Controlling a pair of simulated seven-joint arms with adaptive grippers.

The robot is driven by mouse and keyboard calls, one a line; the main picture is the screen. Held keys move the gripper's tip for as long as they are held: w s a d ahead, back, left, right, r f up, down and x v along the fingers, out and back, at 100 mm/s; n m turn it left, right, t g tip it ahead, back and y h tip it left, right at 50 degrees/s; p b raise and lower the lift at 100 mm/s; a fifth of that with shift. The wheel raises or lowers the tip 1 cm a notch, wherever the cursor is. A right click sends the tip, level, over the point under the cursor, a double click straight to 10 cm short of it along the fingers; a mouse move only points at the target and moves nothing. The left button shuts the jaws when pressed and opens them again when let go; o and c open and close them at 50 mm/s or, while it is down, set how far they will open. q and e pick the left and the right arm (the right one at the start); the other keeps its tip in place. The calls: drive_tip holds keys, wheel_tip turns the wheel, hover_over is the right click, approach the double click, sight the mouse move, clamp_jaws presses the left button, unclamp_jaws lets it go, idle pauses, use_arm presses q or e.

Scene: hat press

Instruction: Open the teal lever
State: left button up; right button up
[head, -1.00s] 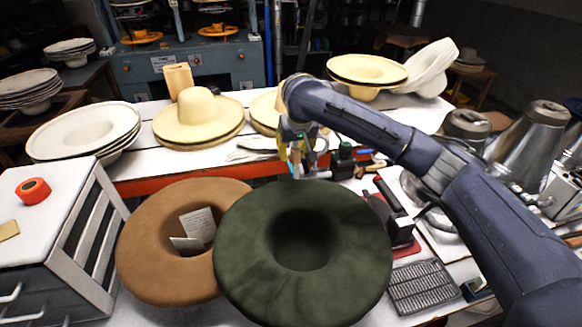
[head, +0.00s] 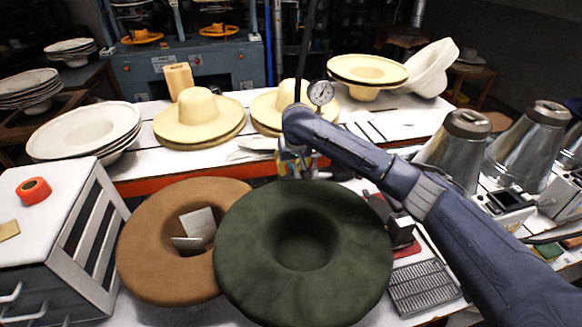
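My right arm reaches in from the right. Its gripper (head: 297,168) points down just behind the dark green hat, at the back of the work table. The gripper is small and partly covered by my wrist and the hat brim, so its opening cannot be told. Small coloured parts, yellow, red and blue, show around the fingers. I cannot make out a teal lever clearly among them. A round pressure gauge (head: 320,93) and a dark upright rod (head: 304,50) stand just behind my wrist. My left gripper is not in view.
The dark green hat (head: 345,235) and a brown hat (head: 150,240) fill the front. A white drawer cabinet (head: 75,195) is at the left. Metal cones (head: 455,150) stand at the right. Cream hats (head: 198,110) sit on the white table behind.

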sight(290, 165)
drive_tip(key=shift+c, duration=0.2)
clamp_jaws()
drive_tip(key=shift+r, duration=0.1)
drive_tip(key=shift+w+r+g+h, duration=0.15)
drive_tip(key=shift+w+r+g, duration=0.1)
drive_tip(key=shift+r+g, duration=0.5)
drive_tip(key=shift+w+r+g+h, duration=0.1)
drive_tip(key=shift+w+r+g, duration=0.2)
drive_tip(key=shift+g, duration=0.75)
drive_tip(key=shift+w+r+g+h, duration=0.2)
drive_tip(key=shift+r+g, duration=0.4)
drive_tip(key=shift+g, duration=0.3)
drive_tip(key=shift+o, duration=0.2)
unclamp_jaws()
drive_tip(key=shift+a, duration=0.1)
wheel_tip(290, 165, up, 12)
drive_tip(key=w, duration=0.1)
